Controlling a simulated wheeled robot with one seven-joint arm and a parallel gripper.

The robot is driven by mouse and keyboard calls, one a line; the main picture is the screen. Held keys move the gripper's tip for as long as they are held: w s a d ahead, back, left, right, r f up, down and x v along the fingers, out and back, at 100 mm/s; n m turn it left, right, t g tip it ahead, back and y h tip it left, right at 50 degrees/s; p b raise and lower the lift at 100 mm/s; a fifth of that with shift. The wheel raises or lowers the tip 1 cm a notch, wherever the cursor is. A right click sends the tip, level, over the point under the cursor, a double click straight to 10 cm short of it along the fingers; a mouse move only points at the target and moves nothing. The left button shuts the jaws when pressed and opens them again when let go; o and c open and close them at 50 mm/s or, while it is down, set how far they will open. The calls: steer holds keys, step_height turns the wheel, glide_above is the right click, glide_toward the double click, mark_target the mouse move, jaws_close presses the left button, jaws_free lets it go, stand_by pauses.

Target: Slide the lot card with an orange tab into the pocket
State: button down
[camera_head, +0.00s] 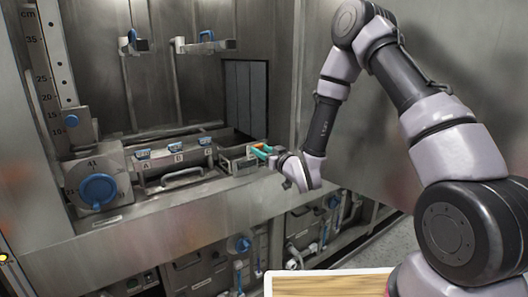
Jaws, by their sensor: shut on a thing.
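My gripper (273,157) is at the right end of the metal ledge, at the end of my arm, pointing left. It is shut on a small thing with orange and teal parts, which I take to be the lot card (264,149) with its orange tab. Most of the card is hidden by the gripper or too small to make out. Just left of it, on the ledge, is an open metal holder (238,162), possibly the pocket. I cannot tell whether the card touches it.
A bin with blue-topped clips (176,146) and letter labels stands left of the holder. A blue knob (98,190) and a ruler scale (42,75) are at the far left. A wooden-topped surface (330,284) is in front.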

steer(key=shift+w+a+f, duration=0.7)
steer(key=shift+w+f, duration=0.15)
steer(key=shift+w, duration=0.2)
steer(key=shift+w+a+f, duration=0.75)
steer(key=shift+w+f, duration=0.1)
steer(key=shift+w, duration=0.25)
steer(key=shift+w+a+f, duration=0.7)
steer(key=shift+w+f, duration=0.15)
steer(key=shift+w, duration=0.2)
steer(key=shift+f, duration=0.1)
steer(key=shift+f, duration=0.3)
steer(key=shift+f, duration=0.45)
stand_by(0.8)
steer(key=shift+c, duration=1.8)
jaws_free()
steer(key=shift+s, duration=0.1)
